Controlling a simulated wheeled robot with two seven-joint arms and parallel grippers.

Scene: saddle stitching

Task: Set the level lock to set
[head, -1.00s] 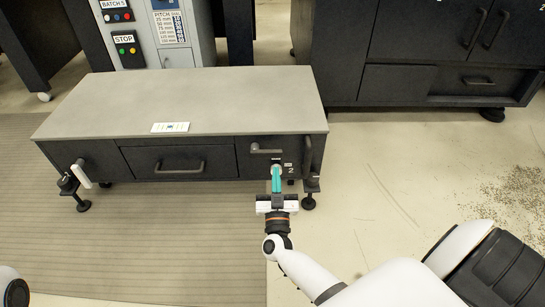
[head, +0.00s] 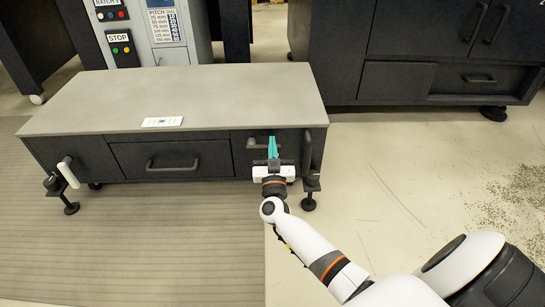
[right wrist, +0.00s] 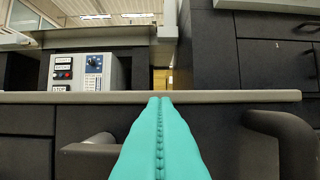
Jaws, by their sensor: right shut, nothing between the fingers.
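My right gripper (head: 273,148), with teal fingers, is shut and empty in front of the right end of the low grey-topped bench (head: 180,95). A dark horizontal handle (head: 256,143) on the bench's right front panel is just left of the fingertips. A dark upright lever (head: 308,148) is at the bench's right corner. A white lever (head: 67,172) sits at the left corner. No label marks any of them as the level lock. In the right wrist view the teal fingers (right wrist: 160,140) lie between the horizontal handle (right wrist: 88,150) and the dark lever (right wrist: 290,135). My left gripper is not in view.
A drawer with a bar handle (head: 172,164) is in the bench's middle. A small white card (head: 162,122) lies on the top. Behind stand a grey control panel (head: 122,42) and a dark cabinet (head: 420,60).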

